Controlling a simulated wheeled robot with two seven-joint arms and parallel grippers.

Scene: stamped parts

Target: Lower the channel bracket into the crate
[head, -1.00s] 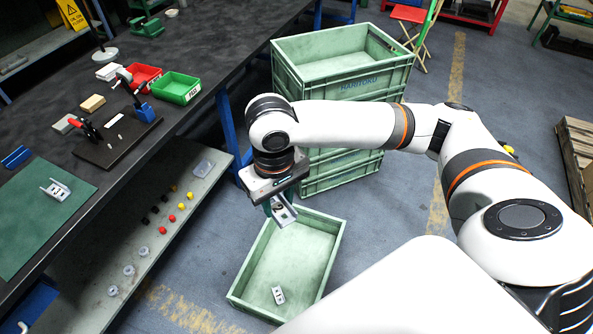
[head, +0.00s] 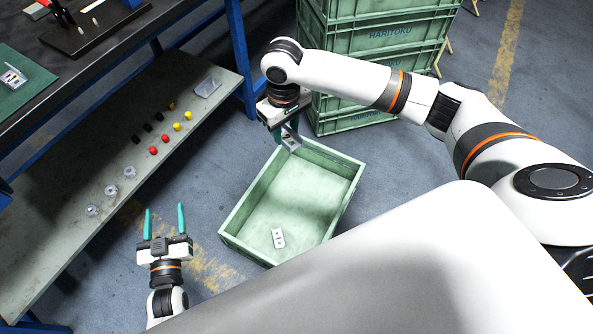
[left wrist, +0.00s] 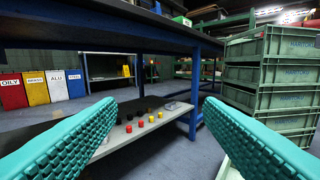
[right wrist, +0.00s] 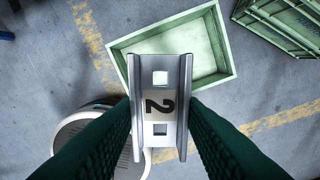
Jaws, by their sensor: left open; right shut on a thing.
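My right gripper (head: 283,131) is shut on a channel bracket (head: 291,138), a grey metal channel, over the back left part of the crate. In the right wrist view the bracket (right wrist: 160,105) shows a label "2" and two square holes, between the dark green fingers. The green open crate (head: 228,236) stands on the floor, and its rim also shows in the right wrist view (right wrist: 222,40). Another small bracket (head: 278,238) lies on the crate floor near its front. My left gripper (head: 165,222) is open and empty, left of the crate; its teal fingers fill the sides of the left wrist view.
A stack of green crates (head: 385,62) stands behind the crate. On the left, a workbench has a lower shelf (head: 90,225) with small coloured parts and a clear tray. A further bracket (head: 13,77) lies on the green mat. Most of the crate floor is clear.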

